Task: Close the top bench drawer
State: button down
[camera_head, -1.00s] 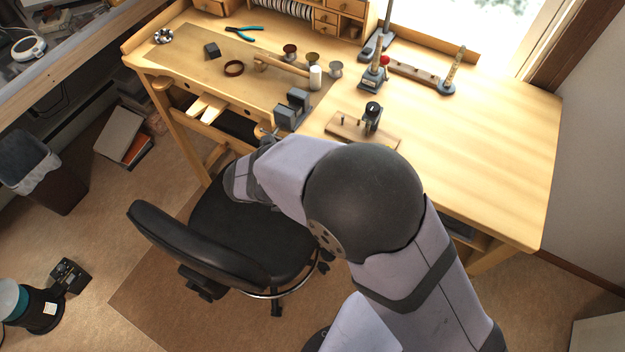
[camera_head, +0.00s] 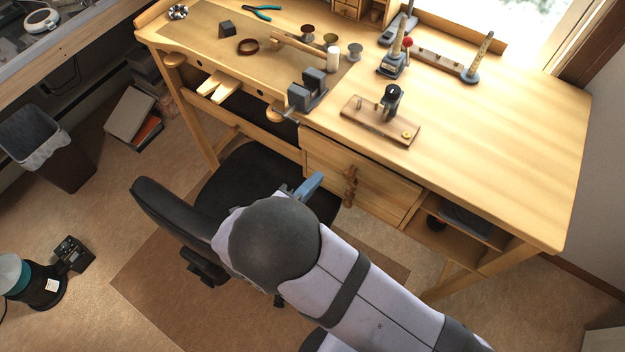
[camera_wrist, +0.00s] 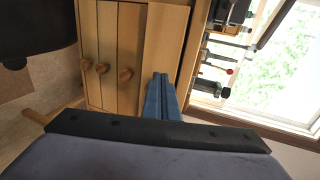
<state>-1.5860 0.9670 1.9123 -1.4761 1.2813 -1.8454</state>
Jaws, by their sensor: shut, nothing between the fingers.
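The bench's top drawer (camera_head: 375,175) is in the front of the wooden bench, just under the top, with a round wooden knob. More drawers with knobs are stacked below it. Its front looks nearly in line with the others; a small gap is hard to judge. In the wrist view the drawer fronts stand sideways, with the top drawer (camera_wrist: 131,45) nearest the bench top's edge. My gripper (camera_head: 314,183) has blue fingers, shut and empty, in front of the bench and left of the knobs. In the wrist view its fingertips (camera_wrist: 162,78) overlap the bench edge; contact cannot be told.
A black office chair (camera_head: 185,225) stands close to my arm on the left. A vise (camera_head: 308,92) and a wooden block with a clamp (camera_head: 380,120) are on the bench top. An open shelf (camera_head: 455,235) is right of the drawers.

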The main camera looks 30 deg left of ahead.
aim_at(337, 154)
jog(key=p+x, duration=0.2)
jog(key=x, duration=0.5)
jog(key=shift+w+f, duration=0.15)
jog(key=shift+w, duration=0.2)
jog(key=w+b, duration=0.1)
jog(key=w, duration=0.3)
jog(key=shift+w, duration=0.1)
jog(key=shift+r, duration=0.25)
